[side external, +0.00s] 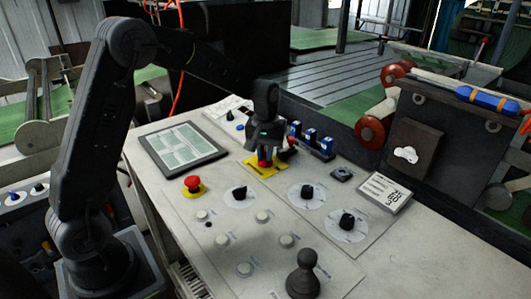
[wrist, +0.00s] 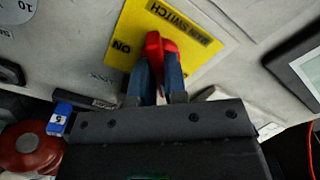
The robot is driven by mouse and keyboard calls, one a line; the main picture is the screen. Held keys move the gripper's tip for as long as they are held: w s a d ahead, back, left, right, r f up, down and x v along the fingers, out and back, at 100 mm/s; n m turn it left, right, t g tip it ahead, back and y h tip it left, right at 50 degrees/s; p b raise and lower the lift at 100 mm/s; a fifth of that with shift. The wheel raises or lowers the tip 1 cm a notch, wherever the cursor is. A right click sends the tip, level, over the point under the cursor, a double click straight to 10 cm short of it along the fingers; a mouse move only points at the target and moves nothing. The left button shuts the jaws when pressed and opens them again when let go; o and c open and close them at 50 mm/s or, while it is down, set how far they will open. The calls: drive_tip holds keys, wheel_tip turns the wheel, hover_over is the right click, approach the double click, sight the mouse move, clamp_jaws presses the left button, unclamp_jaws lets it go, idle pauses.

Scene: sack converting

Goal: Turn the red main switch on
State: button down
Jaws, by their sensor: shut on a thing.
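The red main switch (wrist: 154,46) is a red handle on a yellow plate (wrist: 190,30) lettered "MAIN SWITCH" and "ON". In the wrist view my gripper (wrist: 159,72) has its two blue-grey fingers on either side of the red handle, shut on it. The handle's lower part is hidden by the fingers.
On the panel are a red emergency button (side external: 193,184), several black knobs (side external: 307,191), a screen (side external: 182,145) and a dark knobbed object (side external: 303,275). Blue blocks (side external: 312,140) stand close right of my gripper. A label box (side external: 384,193) lies farther right.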

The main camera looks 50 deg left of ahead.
sight(265, 153)
drive_tip(key=m, duration=0.4)
drive_tip(key=shift+m, duration=0.3)
drive_tip(key=m, duration=0.4)
drive_tip(key=shift+m, duration=0.3)
drive_tip(key=m, duration=0.4)
drive_tip(key=shift+r+m, duration=0.1)
drive_tip(key=shift+m, duration=2)
drive_tip(key=c, duration=1.2)
unclamp_jaws()
drive_tip(key=shift+o, duration=0.2)
wheel_tip(265, 153, up, 14)
